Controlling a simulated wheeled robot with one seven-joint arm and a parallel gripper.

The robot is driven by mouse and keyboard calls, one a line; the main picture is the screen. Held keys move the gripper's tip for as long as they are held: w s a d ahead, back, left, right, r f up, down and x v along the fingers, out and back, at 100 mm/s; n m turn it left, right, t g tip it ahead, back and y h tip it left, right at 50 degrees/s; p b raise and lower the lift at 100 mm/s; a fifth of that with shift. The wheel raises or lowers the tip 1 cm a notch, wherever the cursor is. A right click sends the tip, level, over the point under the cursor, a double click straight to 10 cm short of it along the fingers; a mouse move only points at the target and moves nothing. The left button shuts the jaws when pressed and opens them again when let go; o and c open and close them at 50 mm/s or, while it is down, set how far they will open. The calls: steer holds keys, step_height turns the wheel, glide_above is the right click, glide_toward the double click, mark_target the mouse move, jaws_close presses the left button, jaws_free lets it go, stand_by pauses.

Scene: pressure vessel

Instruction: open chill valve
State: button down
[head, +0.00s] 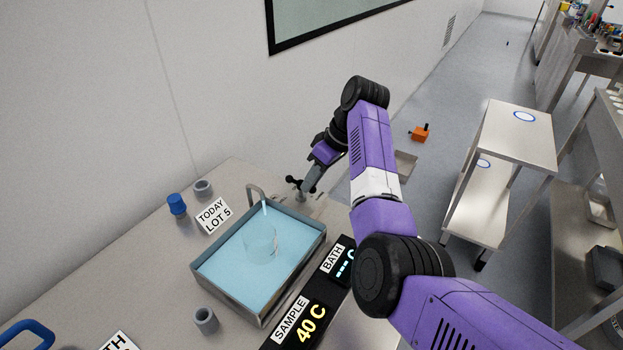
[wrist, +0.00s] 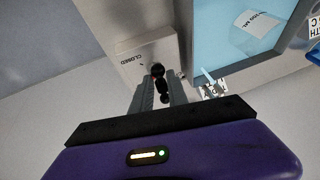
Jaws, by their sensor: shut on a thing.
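The chill valve has a black handle with rounded knobs (head: 293,181), at the far corner of the bench beside the water bath. In the wrist view the dark handle (wrist: 161,84) sits between the two grey fingers of my gripper (wrist: 160,88), which is shut on it. Under it is a pale metal block (wrist: 148,45) marked CLOSED. In the head view my gripper (head: 311,176) reaches the valve from above right, and the fingers partly hide it.
A steel bath (head: 232,300) of blue water holds a clear glass vessel (head: 262,240); a curved spout (head: 253,190) stands at its far edge.

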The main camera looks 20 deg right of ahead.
steer(key=shift+d, duration=0.15)
steer(key=c, duration=1.5)
jaws_free()
steer(key=shift+o, duration=0.2)
steer(key=v, duration=0.7)
steer(key=shift+r+p, duration=0.35)
steer(key=shift+d, duration=0.15)
